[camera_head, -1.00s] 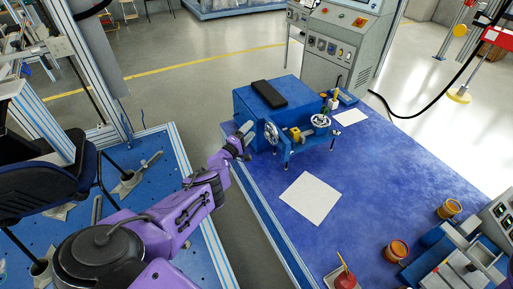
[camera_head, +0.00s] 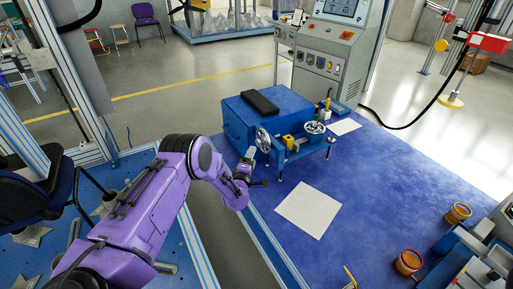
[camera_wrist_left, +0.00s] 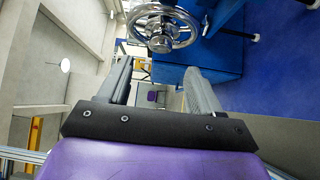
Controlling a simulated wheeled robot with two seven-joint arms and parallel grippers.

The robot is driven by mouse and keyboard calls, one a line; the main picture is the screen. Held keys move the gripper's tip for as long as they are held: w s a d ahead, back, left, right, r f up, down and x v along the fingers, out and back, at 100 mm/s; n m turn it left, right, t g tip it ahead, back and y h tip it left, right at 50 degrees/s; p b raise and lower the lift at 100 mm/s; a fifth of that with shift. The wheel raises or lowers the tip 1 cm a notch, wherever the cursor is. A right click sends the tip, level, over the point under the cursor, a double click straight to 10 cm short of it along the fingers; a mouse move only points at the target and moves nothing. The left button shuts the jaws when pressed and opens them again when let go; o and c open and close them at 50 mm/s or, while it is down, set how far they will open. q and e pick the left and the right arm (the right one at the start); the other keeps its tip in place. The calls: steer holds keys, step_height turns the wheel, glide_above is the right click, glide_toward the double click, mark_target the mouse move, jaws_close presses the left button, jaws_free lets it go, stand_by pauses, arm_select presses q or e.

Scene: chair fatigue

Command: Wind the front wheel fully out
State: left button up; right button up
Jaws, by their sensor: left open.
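A blue machine (camera_head: 235,122) stands on the blue table. A silver spoked handwheel (camera_head: 263,140) is on its near left end. It also shows in the left wrist view at the top (camera_wrist_left: 162,28), with a round hub in its middle. A second silver handwheel (camera_head: 314,127) lies flatter on the right of the machine. I cannot tell for sure which one is the front wheel. My left gripper (camera_head: 256,170) is just below and in front of the first wheel, open and empty. Its two fingers (camera_wrist_left: 160,75) sit below the wheel in the wrist view, apart from it. My right gripper is not shown.
A black block (camera_head: 261,102) lies on top of the machine. A white sheet (camera_head: 308,210) lies on the blue table (camera_head: 375,185) in front. Orange-brown pots (camera_head: 408,262) stand at the right. A grey control cabinet (camera_head: 325,60) is behind.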

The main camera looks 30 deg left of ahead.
mark_target(257, 144)
arm_select(q)
steer(key=b+x, duration=0.1)
steer(key=x, duration=0.5)
steer(key=shift+w+a+f, duration=0.15)
steer(key=shift+w+a, duration=0.05)
steer(key=shift+w, duration=0.2)
steer(key=shift+w+a, duration=0.1)
steer(key=shift+w, duration=0.45)
steer(key=c, duration=1)
